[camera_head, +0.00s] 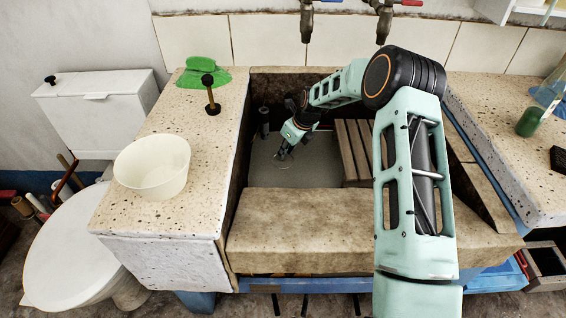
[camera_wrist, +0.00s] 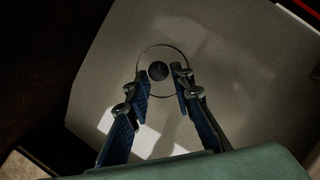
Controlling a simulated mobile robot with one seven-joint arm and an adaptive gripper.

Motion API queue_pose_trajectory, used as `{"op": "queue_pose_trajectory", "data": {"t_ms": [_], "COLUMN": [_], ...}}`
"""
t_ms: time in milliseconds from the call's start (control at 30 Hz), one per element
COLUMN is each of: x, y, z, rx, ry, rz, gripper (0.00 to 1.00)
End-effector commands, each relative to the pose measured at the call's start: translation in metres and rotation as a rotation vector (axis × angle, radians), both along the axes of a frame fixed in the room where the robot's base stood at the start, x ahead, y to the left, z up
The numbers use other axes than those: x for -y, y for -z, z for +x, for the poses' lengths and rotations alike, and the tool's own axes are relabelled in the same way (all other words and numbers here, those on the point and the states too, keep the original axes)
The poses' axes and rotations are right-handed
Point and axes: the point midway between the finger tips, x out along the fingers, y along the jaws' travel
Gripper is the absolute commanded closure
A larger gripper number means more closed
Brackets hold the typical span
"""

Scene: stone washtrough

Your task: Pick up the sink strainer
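The sink strainer (camera_wrist: 158,71) shows in the wrist view as a thin round rim with a dark knob in its middle, on the grey trough floor. In the head view only part of its thin rim (camera_head: 284,167) can be made out, just below my gripper (camera_head: 283,154). In the wrist view my gripper (camera_wrist: 162,79) is open, with blue-padded fingers apart. The fingertips overlap the near part of the rim in the picture, and the knob lies slightly beyond the gap between them. I cannot tell whether the fingers touch the strainer.
Stone trough walls (camera_head: 330,212) surround my gripper. A wooden slatted board (camera_head: 352,150) stands right of it and a dark upright object (camera_head: 263,122) at the left wall. Taps (camera_head: 307,22) hang above.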

Motion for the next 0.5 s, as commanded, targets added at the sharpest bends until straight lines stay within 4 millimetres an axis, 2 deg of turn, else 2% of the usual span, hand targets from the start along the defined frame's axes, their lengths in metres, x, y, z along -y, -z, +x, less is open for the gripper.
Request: {"op": "queue_pose_trajectory", "data": {"t_ms": [33, 200, 500], "x": [-0.002, -0.009, -0.01], "y": [0.012, 0.032, 0.036], "z": [0.002, 0.009, 0.012], "rx": [-0.002, -0.002, 0.0], "ry": [0.0, 0.0, -0.001], "rz": [0.001, 0.001, -0.001], "gripper": [0.78, 0.78, 0.78]}}
